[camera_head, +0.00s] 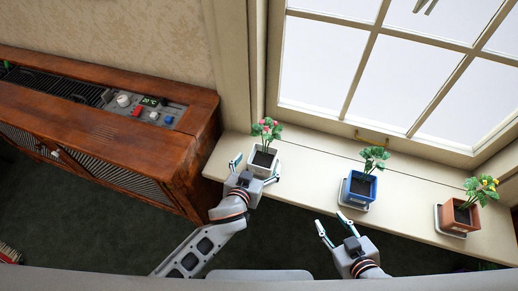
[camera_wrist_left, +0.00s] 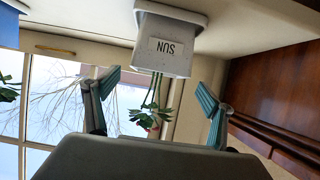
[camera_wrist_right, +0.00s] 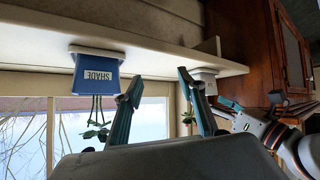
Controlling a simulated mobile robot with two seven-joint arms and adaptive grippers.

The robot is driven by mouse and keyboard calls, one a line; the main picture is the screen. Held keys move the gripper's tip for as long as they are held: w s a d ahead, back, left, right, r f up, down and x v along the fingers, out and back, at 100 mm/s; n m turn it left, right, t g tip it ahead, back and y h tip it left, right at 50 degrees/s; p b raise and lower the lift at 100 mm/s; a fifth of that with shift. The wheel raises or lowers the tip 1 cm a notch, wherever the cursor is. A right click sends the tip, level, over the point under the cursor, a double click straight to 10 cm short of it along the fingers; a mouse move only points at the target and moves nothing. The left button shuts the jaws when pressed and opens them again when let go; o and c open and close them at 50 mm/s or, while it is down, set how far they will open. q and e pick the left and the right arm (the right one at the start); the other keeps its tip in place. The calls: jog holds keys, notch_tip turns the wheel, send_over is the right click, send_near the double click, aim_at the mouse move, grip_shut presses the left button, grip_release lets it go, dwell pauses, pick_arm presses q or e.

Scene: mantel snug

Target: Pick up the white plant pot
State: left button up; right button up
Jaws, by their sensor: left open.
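The white plant pot (camera_head: 263,161) stands on the window sill at its left end, with a green plant bearing pink flowers. In the left wrist view the pot (camera_wrist_left: 165,45) appears upside down, with a label reading SUN. My left gripper (camera_head: 256,173) is at the pot, its fingers spread to either side of it; in the left wrist view its open fingers (camera_wrist_left: 155,97) show nothing between them but plant and window behind. I cannot tell whether a finger touches the pot. My right gripper (camera_head: 332,226) is open and empty, in front of the sill.
A blue pot (camera_head: 360,187) labelled SHADE stands mid-sill and a terracotta pot (camera_head: 459,215) stands farther right, both on saucers. A wooden cabinet (camera_head: 130,150) with a control panel adjoins the sill's left end. The window (camera_head: 400,70) rises behind. The sill (camera_head: 315,180) is bare between pots.

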aim_at(265, 152)
pick_arm(q)
jog(key=shift+x, duration=0.85)
jog(key=b+x, duration=0.1)
jog(key=x, duration=0.3)
jog(key=shift+d+r, duration=0.15)
jog(key=shift+w, duration=0.3)
jog(key=shift+w+d, duration=0.1)
jog(key=shift+w, duration=0.05)
jog(key=c, duration=1.5)
jog(key=shift+c, duration=0.3)
pick_arm(e)
jog(key=shift+s+d+f, duration=0.2)
jog(key=shift+s+f, duration=0.05)
jog(key=shift+f, duration=0.5)
pick_arm(q)
jog(key=shift+r, duration=0.1)
